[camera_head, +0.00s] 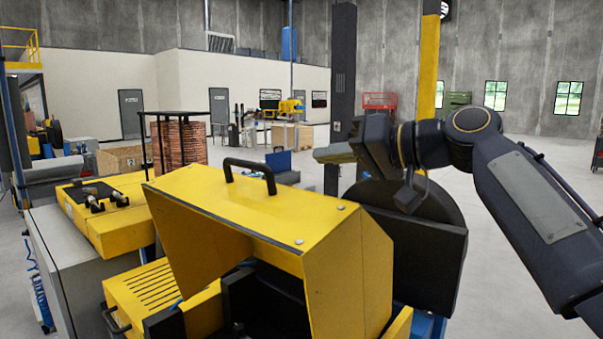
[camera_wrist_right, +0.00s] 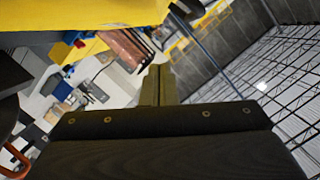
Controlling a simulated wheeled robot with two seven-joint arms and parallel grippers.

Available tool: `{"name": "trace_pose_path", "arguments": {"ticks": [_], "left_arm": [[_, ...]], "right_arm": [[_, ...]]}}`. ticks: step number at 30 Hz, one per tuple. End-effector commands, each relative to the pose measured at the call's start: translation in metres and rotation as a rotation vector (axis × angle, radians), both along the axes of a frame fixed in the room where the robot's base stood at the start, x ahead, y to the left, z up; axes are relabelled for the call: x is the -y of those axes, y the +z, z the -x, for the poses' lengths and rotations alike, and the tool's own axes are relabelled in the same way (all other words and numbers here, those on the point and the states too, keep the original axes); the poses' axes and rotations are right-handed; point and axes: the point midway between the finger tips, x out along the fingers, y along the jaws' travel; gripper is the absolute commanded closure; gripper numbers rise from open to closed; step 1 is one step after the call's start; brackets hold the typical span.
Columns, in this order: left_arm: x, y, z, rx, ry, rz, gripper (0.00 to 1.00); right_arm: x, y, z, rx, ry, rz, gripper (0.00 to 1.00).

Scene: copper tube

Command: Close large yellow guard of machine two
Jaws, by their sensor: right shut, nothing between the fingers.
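The large yellow guard (camera_head: 270,205) of the machine fills the middle of the head view. It is a hood with a black handle (camera_head: 250,174) on its top panel. The guard stands raised, and dark machine parts (camera_head: 265,295) show beneath its front edge. My right gripper (camera_head: 335,153) is behind and to the right of the handle, apart from it. Its fingers are shut and empty; they also show in the right wrist view (camera_wrist_right: 158,86). A yellow surface (camera_wrist_right: 80,14) crosses the top of that view. My left gripper is not in view.
A dark round-topped plate (camera_head: 410,215) stands right of the guard, below my right forearm. A smaller yellow cover (camera_head: 105,222) sits on a grey cabinet at left. A copper tube stack (camera_head: 182,143) stands behind. Open floor lies to the right.

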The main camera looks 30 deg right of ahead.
Motion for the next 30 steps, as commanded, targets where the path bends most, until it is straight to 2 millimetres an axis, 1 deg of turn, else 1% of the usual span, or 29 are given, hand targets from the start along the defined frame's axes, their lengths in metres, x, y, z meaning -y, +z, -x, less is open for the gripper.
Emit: {"name": "trace_pose_path", "arguments": {"ticks": [1,5,6,9,15,26,30], "left_arm": [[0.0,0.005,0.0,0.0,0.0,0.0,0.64],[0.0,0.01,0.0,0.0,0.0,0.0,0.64],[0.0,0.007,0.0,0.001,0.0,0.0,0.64],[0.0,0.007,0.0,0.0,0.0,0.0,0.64],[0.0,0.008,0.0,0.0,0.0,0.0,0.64],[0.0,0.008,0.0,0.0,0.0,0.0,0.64],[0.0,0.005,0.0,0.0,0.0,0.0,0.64]], "right_arm": [[-0.006,-0.001,-0.01,-0.003,0.002,0.0,1.0],[-0.019,-0.006,-0.033,-0.003,0.002,-0.001,1.0],[-0.021,-0.014,-0.027,0.0,0.001,-0.001,1.0],[-0.03,-0.024,-0.023,0.0,0.0,0.0,1.0],[-0.038,-0.036,-0.021,0.0,-0.001,0.0,1.0],[-0.039,-0.038,-0.02,0.0,-0.001,0.0,1.0],[-0.04,-0.04,-0.02,0.003,-0.002,0.007,1.0]]}}
